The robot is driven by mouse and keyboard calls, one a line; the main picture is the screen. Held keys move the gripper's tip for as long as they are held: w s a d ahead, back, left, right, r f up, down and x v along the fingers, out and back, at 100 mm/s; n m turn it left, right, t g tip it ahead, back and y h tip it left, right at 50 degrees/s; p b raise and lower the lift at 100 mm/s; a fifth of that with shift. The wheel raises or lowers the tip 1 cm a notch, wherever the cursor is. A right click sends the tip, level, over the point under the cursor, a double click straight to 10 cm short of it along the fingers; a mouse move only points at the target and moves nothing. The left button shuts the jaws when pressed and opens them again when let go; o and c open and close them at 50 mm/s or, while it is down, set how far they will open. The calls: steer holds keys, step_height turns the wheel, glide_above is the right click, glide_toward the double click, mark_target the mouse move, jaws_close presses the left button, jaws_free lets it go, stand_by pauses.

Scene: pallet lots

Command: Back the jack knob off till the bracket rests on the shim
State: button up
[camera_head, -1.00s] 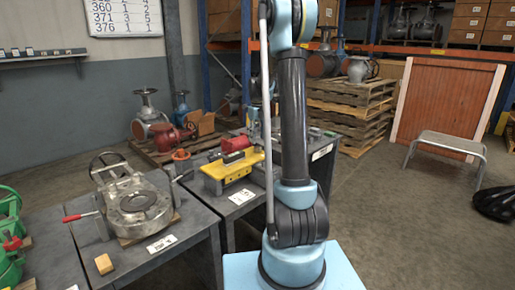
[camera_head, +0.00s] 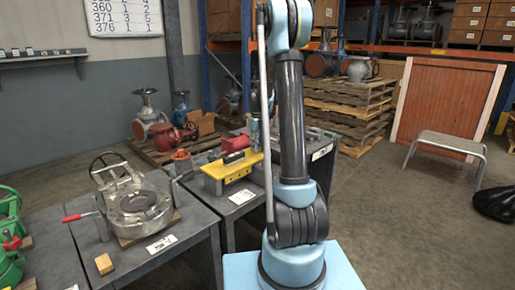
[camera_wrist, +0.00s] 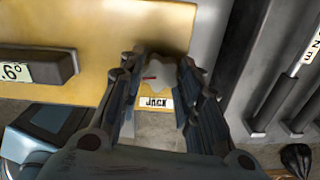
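The jack knob (camera_wrist: 163,76) is a grey lobed knob with a small red mark, on a yellow body (camera_wrist: 88,75) in the wrist view. A white plate reading JACK (camera_wrist: 156,102) sits just below it. My gripper (camera_wrist: 162,72) has one dark ribbed finger on each side of the knob, with the tips close to its edges. Whether they press on it cannot be made out. In the head view a yellow fixture (camera_head: 214,171) with a dark red block stands on the middle bench; my gripper is out of sight there. I cannot make out the bracket or the shim.
A dark block marked 6° (camera_wrist: 38,68) juts from the yellow body. Grey bars (camera_wrist: 285,95) stand to the right. In the head view, a metal valve body (camera_head: 140,205) and a wooden block (camera_head: 104,264) rest on the left bench.

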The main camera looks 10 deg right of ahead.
steer(key=shift+n, duration=0.4)
